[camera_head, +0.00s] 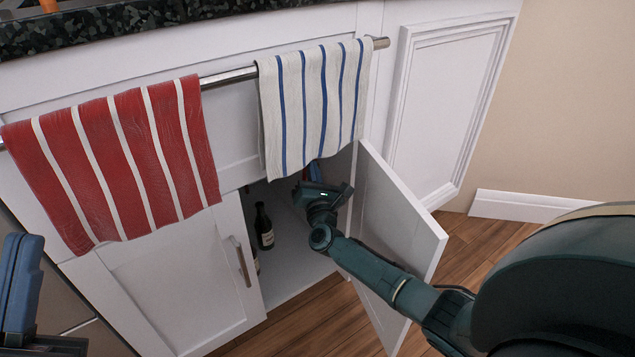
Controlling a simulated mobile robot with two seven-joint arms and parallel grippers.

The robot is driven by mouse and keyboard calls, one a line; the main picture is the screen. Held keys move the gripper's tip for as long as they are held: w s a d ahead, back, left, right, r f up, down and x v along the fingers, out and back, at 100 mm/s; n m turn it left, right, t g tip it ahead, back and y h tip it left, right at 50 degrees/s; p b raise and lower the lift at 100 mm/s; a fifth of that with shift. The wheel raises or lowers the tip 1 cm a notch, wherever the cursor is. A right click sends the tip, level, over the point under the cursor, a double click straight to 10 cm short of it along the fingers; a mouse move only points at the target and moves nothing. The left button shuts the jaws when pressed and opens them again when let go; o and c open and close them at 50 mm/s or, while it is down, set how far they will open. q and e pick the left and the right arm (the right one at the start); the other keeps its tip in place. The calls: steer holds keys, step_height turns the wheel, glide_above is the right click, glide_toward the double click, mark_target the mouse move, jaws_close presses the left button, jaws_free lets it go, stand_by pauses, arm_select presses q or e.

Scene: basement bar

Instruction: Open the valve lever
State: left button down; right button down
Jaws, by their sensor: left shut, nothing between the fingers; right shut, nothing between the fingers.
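No valve lever can be made out; the upper inside of the open cabinet (285,215) is hidden by the striped towel and my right arm. My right arm reaches in between the cabinet's frame and its open door. My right gripper (315,172) is inside the opening, just below the towel's lower edge. It is shut with nothing held, and its fingertips are partly hidden. My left gripper (20,283) is at the left edge of the view, in front of the cabinets. Its blue fingers are shut and empty, away from the opening.
The open white door (402,215) stands close beside my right forearm. A dark bottle (264,227) stands inside the cabinet. A white-and-blue towel (312,105) and a red towel (115,160) hang from a metal rail (229,77). The left door (175,290) is shut.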

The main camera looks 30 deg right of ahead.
steer(key=shift+w+r, duration=0.15)
steer(key=shift+r, duration=0.1)
stand_by(0.5)
steer(key=s+f+b, duration=0.1)
steer(key=s+f, duration=0.3)
steer(key=f, duration=0.2)
steer(key=shift+s+d+f, duration=0.15)
steer(key=shift+s+f, duration=0.2)
stand_by(0.6)
steer(key=shift+s+d+f, duration=0.1)
steer(key=shift+s+f, duration=0.65)
steer(key=shift+f, duration=0.3)
steer(key=shift+s+f, duration=0.7)
steer(key=shift+f, duration=0.3)
